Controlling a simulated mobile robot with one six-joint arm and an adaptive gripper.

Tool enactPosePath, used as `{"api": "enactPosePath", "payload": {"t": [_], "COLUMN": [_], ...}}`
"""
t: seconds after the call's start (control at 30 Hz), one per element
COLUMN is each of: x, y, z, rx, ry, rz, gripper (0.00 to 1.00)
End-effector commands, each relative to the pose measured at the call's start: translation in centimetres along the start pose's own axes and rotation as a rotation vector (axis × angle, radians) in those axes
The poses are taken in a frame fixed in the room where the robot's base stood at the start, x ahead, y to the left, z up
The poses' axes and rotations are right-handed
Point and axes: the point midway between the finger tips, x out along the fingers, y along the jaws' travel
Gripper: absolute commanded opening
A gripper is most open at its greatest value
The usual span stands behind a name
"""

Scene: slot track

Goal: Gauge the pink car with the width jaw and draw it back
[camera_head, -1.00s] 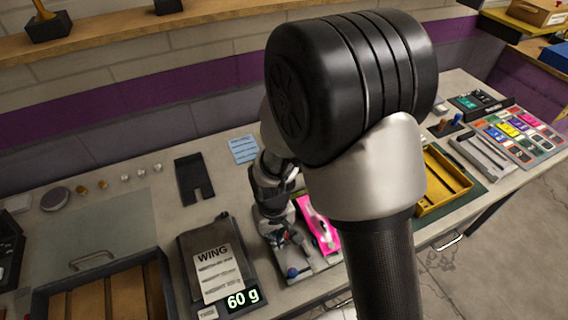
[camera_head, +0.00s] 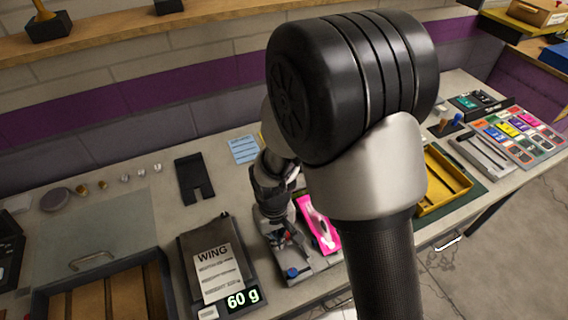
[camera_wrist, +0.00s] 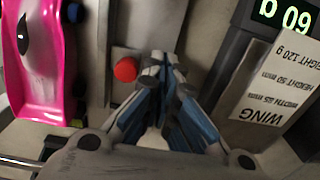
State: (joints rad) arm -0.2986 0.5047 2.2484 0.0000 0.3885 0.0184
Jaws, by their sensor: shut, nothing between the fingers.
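A round red knob (camera_wrist: 125,69) stands on the grey metal between the car and my fingers; I cannot tell for sure which part is the width jaw. A blue knob (camera_head: 292,272) sits at the base's near end. My gripper (camera_wrist: 163,62) is shut and empty, beside the red knob and apart from the car. My arm hides part of the gauge in the head view.
A scale (camera_head: 180,260) reading 60 g, with a WING card (camera_head: 217,272) on it, stands close left of the gauge. A yellow tray (camera_head: 432,207) lies to the right. An open drawer-like box (camera_head: 40,300) is at the front left.

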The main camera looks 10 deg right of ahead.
Motion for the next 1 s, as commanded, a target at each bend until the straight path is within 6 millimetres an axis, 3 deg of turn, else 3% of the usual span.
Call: {"api": "enactPosePath", "payload": {"t": [1.0], "x": [0.0], "y": [1.6], "z": [0.0], "rx": [0.001], "ry": [0.0], "rz": [0.0], "gripper": [0.0]}}
